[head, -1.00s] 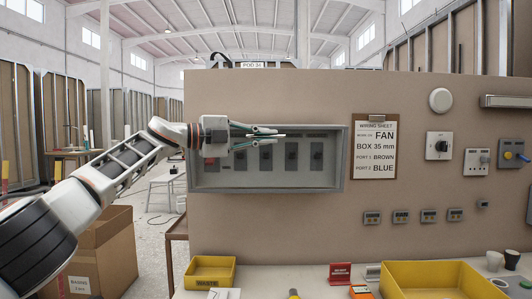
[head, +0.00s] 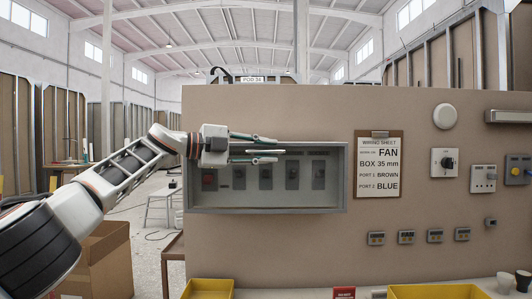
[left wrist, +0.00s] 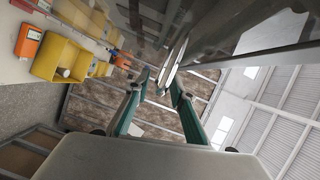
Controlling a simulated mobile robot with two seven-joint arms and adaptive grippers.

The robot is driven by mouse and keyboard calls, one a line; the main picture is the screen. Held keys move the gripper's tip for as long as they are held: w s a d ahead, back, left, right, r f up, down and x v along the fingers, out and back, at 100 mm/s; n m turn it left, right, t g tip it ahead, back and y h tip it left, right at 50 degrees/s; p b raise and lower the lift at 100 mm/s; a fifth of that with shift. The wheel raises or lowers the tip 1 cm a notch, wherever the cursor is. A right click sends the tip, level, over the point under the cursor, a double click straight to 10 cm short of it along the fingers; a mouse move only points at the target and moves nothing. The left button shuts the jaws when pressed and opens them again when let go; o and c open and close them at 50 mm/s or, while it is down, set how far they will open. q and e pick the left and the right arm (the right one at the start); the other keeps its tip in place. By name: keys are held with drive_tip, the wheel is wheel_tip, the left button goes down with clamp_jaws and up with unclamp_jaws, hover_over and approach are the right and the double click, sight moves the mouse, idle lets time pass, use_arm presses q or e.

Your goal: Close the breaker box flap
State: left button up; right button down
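The breaker box (head: 345,180) is a wide grey frame on the tan panel, with several dark breakers and a red switch (head: 208,179) showing in its recess. Its flap cannot be clearly told apart from the frame in the head view. My left gripper (head: 275,150) is in front of the box's top edge, left of its middle, with its fingers apart. In the left wrist view the two teal-sided fingers (left wrist: 158,82) are spread beside a dark glossy surface, perhaps the flap or box. Contact cannot be told. My right gripper is not in view.
A wiring sheet (head: 378,165) hangs right of the box, and switches and sockets (head: 444,162) are farther right. Yellow bins (head: 208,289) stand on the bench below. A cardboard box (head: 108,260) is at lower left. The panel below the breaker box is clear.

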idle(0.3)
use_arm(q)
drive_tip(key=shift+s+a, duration=0.2)
drive_tip(key=shift+a, duration=0.35)
drive_tip(key=v, duration=1)
drive_tip(key=shift+s+a, duration=0.25)
drive_tip(key=shift+a, duration=0.05)
drive_tip(key=shift+r, duration=0.1)
